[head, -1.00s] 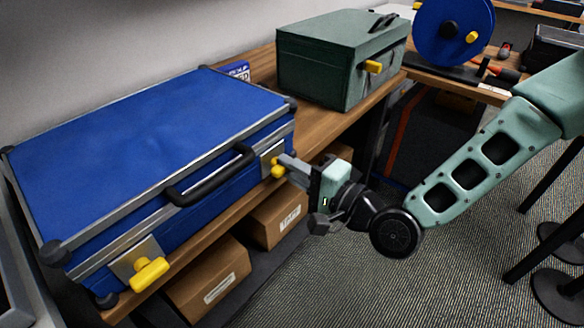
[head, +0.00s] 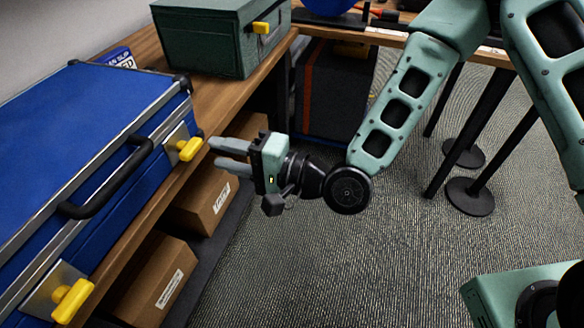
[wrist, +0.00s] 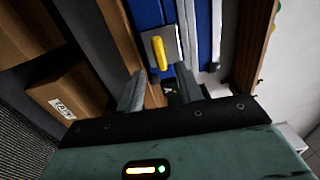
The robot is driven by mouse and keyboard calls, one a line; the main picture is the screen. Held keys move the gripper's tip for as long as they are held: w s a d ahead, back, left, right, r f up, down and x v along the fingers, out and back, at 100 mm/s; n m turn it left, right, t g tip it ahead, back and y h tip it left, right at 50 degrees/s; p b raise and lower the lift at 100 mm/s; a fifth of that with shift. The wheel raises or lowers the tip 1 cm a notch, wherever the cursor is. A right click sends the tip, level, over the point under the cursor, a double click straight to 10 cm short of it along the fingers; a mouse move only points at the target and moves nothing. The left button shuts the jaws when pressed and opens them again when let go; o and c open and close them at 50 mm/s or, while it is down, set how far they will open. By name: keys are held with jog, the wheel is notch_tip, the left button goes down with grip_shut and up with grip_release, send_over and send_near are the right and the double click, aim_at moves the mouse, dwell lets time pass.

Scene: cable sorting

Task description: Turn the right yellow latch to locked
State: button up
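A blue case (head: 60,130) with metal edging and a black handle lies on a wooden bench. Its right yellow latch (head: 189,149) sits on a metal plate on the front face, with its bar pointing sideways. The left yellow latch (head: 72,300) is at the lower left. My gripper (head: 212,156) is just right of the right latch, its two grey fingers apart and empty. In the wrist view the latch (wrist: 160,52) stands clear beyond the open fingers (wrist: 160,90), its bar nearly upright in the picture. No contact shows.
A green case (head: 220,40) with its own yellow latch stands farther back on the bench (head: 215,100). Cardboard boxes (head: 205,195) sit on a shelf below. Black stool bases (head: 468,196) stand at the right. The carpet in front is clear.

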jog(key=p+v, duration=0.7)
jog(key=v, duration=0.5)
jog(key=shift+s, duration=0.1)
